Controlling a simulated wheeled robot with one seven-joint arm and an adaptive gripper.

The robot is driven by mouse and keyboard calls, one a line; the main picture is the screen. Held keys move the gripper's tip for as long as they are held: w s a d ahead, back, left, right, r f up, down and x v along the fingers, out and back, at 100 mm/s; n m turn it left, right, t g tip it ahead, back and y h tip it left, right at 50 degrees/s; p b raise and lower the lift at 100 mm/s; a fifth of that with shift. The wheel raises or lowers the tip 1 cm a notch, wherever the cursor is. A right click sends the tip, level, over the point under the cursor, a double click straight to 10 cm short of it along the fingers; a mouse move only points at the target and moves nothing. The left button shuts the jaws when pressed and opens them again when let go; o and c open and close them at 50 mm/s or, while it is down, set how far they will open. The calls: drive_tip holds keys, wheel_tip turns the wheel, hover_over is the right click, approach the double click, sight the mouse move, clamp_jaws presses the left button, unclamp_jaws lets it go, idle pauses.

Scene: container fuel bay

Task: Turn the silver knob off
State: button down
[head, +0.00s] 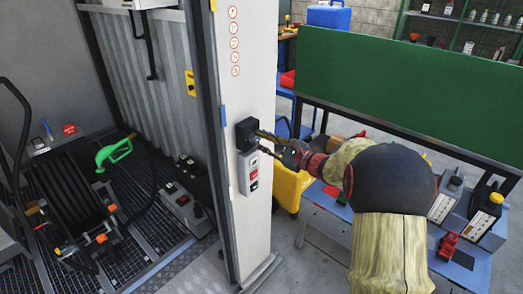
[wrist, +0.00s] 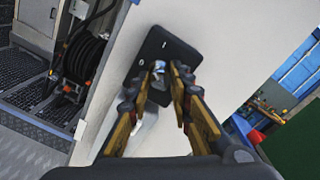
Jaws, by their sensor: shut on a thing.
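The silver knob (wrist: 158,66) sits on a black plate (wrist: 163,42) on a white post. In the wrist view my gripper (wrist: 160,82) has its two tan-padded fingers on either side of the knob, shut on it. The fingers hide part of the knob. In the head view the black plate shows as a dark box (head: 245,133) on the post, and my gripper (head: 261,141) reaches it from the right. The knob itself cannot be made out there, and its turned position is too small to tell.
The white post (head: 255,60) carries a grey switch box (head: 248,172) just below the black box. A container bay with a green fuel nozzle (head: 114,154) lies left. A green panel (head: 410,85) and a blue workbench (head: 330,203) stand right, near my arm.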

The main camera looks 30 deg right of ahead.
drive_tip(key=n+b, duration=0.1)
drive_tip(key=b, duration=0.1)
drive_tip(key=n+b, duration=0.2)
drive_tip(key=b, duration=0.1)
drive_tip(key=shift+f, duration=0.3)
drive_tip(key=n+b, duration=0.2)
drive_tip(key=b, duration=0.1)
drive_tip(key=shift+r+n+b, duration=0.15)
drive_tip(key=shift+n+b, duration=0.25)
drive_tip(key=shift+r, duration=0.1)
drive_tip(key=c, duration=1.6)
unclamp_jaws()
drive_tip(key=shift+c, duration=0.2)
drive_tip(key=shift+o, duration=0.3)
drive_tip(key=v, duration=1.2)
drive_tip(key=shift+r, duration=0.2)
drive_tip(key=shift+a, duration=0.1)
